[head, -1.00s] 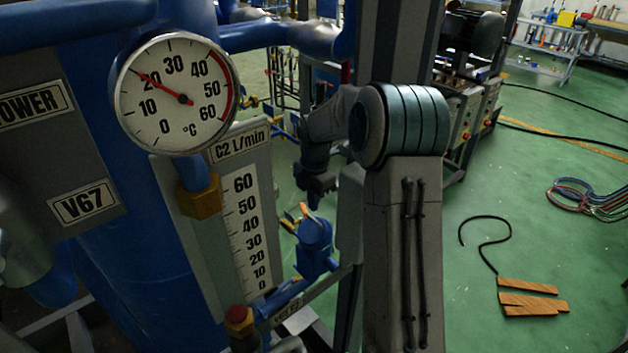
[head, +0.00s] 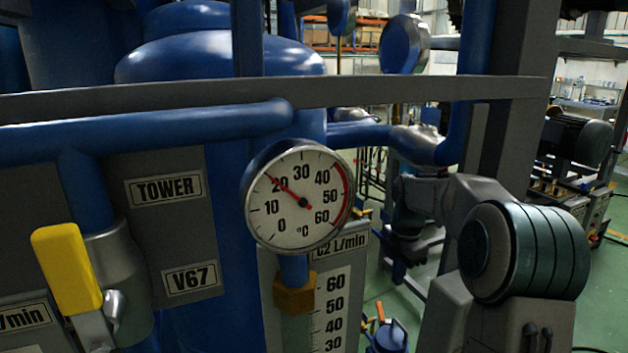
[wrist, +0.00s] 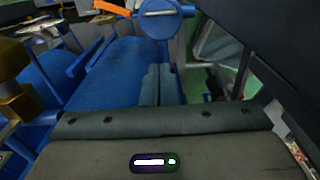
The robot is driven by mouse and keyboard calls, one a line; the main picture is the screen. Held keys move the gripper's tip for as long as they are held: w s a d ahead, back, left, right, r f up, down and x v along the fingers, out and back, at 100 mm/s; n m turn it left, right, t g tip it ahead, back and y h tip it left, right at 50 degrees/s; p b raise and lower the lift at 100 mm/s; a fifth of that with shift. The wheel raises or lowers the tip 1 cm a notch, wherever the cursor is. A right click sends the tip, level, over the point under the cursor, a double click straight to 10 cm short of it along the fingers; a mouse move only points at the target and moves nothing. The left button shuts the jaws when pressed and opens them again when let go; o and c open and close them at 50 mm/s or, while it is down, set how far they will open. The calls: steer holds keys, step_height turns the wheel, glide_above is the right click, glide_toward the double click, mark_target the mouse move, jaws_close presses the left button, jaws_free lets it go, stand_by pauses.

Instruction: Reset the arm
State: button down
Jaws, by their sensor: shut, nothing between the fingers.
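My arm shows at the right of the head view, its upper link upright and its forearm reaching left. My gripper (head: 400,262) hangs down at the forearm's end, small and dark, behind the gauge and the scale panel. In the wrist view my gripper (wrist: 158,82) shows two grey fingers close together, with nothing held between them. Blue pipework lies beyond them; whether the fingers touch it I cannot tell.
A round °C gauge (head: 298,198) and a C2 L/min scale panel (head: 338,290) stand left of my arm. A yellow valve handle (head: 67,267) is farther left. A grey beam (head: 400,92) crosses above. Green floor (head: 590,300) shows at the right.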

glide_above(386, 339)
step_height(386, 339, down, 14)
steer(key=shift+r+p, duration=0.15)
steer(key=shift+p, duration=0.3)
steer(key=shift+r, duration=0.1)
